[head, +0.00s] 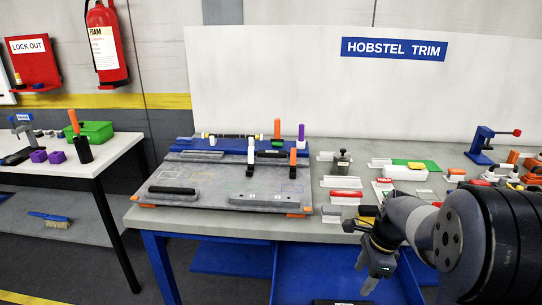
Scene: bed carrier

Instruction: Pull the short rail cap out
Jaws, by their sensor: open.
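A grey fixture board (211,179) lies on the workbench. A dark rod with yellow and white parts (232,136) lies along the back. A black bar (172,189) and a grey bar (256,198) lie at the front. I cannot tell which piece is the short rail cap. My gripper (374,284) is open and points down beyond the bench's front edge, right of the board, apart from these pieces.
The bench right of the board (437,172) holds small trays, a red-handled piece (345,194), a green mat (424,164) and a blue clamp (484,145). My arm covers the front right. A side table (66,165) stands left, with a floor gap between.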

